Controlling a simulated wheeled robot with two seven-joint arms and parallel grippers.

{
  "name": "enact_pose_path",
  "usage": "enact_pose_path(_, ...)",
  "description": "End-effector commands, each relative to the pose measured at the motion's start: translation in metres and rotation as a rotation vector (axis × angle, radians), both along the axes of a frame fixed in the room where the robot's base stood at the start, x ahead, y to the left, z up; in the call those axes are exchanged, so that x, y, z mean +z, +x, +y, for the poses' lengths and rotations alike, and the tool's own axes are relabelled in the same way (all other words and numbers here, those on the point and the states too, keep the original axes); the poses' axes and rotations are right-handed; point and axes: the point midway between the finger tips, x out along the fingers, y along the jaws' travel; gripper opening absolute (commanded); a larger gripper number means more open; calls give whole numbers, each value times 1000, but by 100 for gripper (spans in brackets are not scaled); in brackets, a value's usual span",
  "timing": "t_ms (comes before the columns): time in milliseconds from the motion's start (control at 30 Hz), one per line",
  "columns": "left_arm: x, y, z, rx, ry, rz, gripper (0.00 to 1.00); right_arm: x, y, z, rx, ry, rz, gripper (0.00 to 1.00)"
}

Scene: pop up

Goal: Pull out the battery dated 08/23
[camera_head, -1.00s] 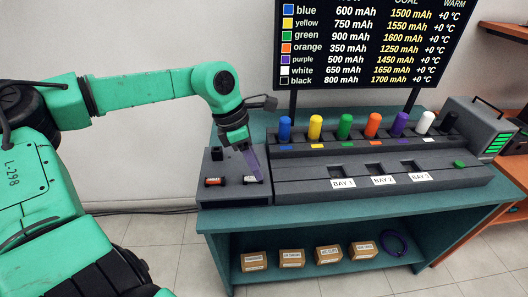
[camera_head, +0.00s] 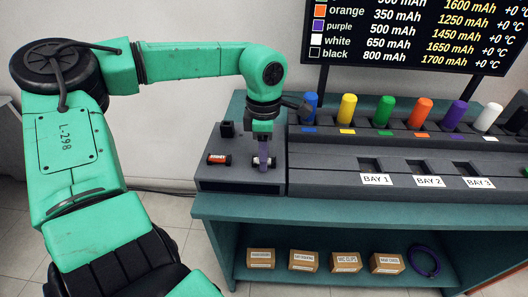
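Two small batteries lie in slots on top of a dark box at the left end of the table. The left one is red and black (camera_head: 219,159); the right one is pale with dark ends (camera_head: 271,162). Their labels are too small to read a date. My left gripper (camera_head: 263,160) points straight down at the pale battery, its purple-grey fingers in front of the battery's middle. I cannot tell whether they are apart or closed on it. My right gripper is out of view.
A small black block (camera_head: 227,129) stands at the back of the dark box. A dark console (camera_head: 330,176) with labelled bays and a row of coloured cylinders stands to the right. Small cartons (camera_head: 303,261) and a purple ring (camera_head: 424,262) lie on the lower shelf.

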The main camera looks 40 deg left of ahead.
Motion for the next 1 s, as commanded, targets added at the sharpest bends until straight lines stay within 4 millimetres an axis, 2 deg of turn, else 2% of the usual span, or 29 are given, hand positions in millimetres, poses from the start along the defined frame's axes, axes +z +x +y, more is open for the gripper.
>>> enact_pose_path(33,2,0,0,0,1,1,9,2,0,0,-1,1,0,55)
enact_pose_path(67,2,0,0,0,1,1,0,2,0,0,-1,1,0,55)
enact_pose_path(267,3,0,0,0,1,1,0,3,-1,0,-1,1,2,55)
enact_pose_path(533,15,0,0,1,1,0,0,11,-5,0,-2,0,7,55)
enact_pose_path(833,16,0,0,1,1,1,0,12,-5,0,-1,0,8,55)
enact_pose_path(1000,33,0,0,1,1,0,0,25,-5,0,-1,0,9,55)
